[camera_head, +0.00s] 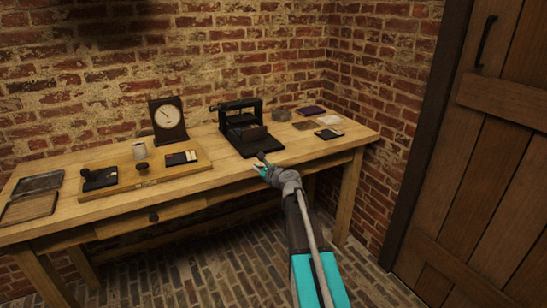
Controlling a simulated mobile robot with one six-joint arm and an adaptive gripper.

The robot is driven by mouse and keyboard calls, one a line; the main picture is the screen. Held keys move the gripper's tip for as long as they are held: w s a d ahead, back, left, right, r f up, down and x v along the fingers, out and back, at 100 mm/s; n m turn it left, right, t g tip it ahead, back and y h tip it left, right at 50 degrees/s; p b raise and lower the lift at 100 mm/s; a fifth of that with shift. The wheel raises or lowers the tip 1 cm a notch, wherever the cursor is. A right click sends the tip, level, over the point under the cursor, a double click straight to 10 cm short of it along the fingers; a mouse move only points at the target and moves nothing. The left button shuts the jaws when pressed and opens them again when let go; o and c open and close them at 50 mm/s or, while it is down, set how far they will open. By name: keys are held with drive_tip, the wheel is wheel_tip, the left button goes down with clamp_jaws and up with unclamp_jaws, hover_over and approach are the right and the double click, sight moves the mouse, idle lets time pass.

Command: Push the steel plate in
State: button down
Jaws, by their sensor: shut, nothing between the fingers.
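A black device (232,127) with a raised frame and a flat base stands near the back of the wooden table, right of the middle. A dark brownish-grey plate-like piece (256,134) sits tilted at its front; I cannot tell for sure whether this is the steel plate. My gripper (261,157) is shut and empty at the front edge of the device's base, low and close to it. I cannot tell whether it touches the base. My arm comes in from the lower right and hides part of the table's front edge.
A dial gauge (168,117) stands left of the device. A wooden board (150,180) holds a pale cylinder (140,152) and dark flat pieces. A dark tray (30,206) lies far left. Brick walls close the back and right.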

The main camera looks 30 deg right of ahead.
drive_tip(key=s+a+f+n+g+y, duration=0.1)
drive_tip(key=s+a+f+n+g, duration=0.4)
drive_tip(key=a+n, duration=0.35)
drive_tip(key=s+a+f+n+g+y, duration=0.1)
drive_tip(key=s+a+f+n+g, duration=0.35)
drive_tip(key=s+a+n, duration=0.4)
drive_tip(key=s+a+f+n+g+h, duration=0.1)
drive_tip(key=s+f+n+g+h, duration=0.1)
drive_tip(key=s+n, duration=0.3)
drive_tip(key=s+a+f+n+g+h, duration=0.1)
drive_tip(key=s+f+n+g+h, duration=0.2)
drive_tip(key=s, duration=0.8)
drive_tip(key=f+n+g, duration=0.1)
drive_tip(key=n, duration=0.1)
drive_tip(key=shift+s+f+n+h, duration=0.2)
drive_tip(key=shift+n+h, duration=0.1)
drive_tip(key=shift+n, duration=0.1)
drive_tip(key=shift+g, duration=0.25)
